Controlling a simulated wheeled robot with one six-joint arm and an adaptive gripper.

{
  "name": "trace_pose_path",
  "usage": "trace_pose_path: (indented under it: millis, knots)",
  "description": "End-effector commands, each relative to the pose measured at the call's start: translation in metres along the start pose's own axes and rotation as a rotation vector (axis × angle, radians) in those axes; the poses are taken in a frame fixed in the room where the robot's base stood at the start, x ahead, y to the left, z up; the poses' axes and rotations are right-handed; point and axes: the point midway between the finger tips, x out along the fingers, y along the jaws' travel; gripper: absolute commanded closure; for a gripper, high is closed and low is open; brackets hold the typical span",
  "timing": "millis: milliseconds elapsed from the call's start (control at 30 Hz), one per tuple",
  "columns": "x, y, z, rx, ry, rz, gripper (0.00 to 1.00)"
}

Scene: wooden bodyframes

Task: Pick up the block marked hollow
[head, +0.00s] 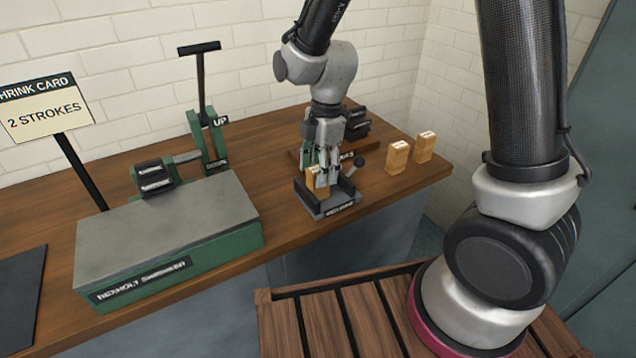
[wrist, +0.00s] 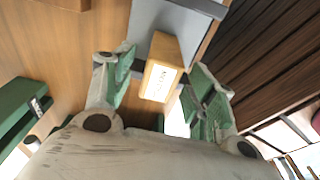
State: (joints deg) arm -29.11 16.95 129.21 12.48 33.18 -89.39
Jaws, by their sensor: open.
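My gripper (head: 321,164) points down over a small dark holder (head: 323,206) near the front edge of the bench. Its fingers are open, one on each side of a wooden block (head: 316,184) that stands in the holder. In the wrist view this block (wrist: 172,52) sits between the green-padded fingertips (wrist: 162,77), with a gap on the left side. Its white label carries writing that I cannot read for sure. Two more wooden blocks, a nearer one (head: 396,158) and a farther one (head: 424,148), stand to the right. Their top labels are too small to read.
A green machine (head: 165,240) with a grey top and an upright lever (head: 202,85) stands to the left. A card reading "2 STROKES" (head: 43,108) is beside it. A dark device (head: 355,124) lies behind my gripper. Bare bench lies between machine and holder.

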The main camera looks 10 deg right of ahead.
Motion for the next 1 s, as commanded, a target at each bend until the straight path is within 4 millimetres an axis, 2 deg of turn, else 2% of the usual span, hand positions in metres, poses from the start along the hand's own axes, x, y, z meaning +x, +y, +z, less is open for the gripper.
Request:
trace_pose_path:
  millis: [100, 333, 367, 600, 633, 1000]
  knots:
    - [0.0108, 0.0000, -0.0001, 0.001, 0.000, -0.001, 0.44]
    - [0.0120, 0.0003, -0.0001, 0.001, 0.000, 0.001, 0.44]
    - [0.0120, 0.0003, -0.0001, 0.001, 0.000, 0.001, 0.47]
    - [0.0118, 0.0003, 0.0000, 0.001, 0.000, 0.001, 0.91]
    - [0.0118, 0.0003, 0.0000, 0.001, 0.000, 0.001, 0.95]
    - [0.0074, 0.0014, -0.0010, 0.001, 0.001, 0.003, 0.95]
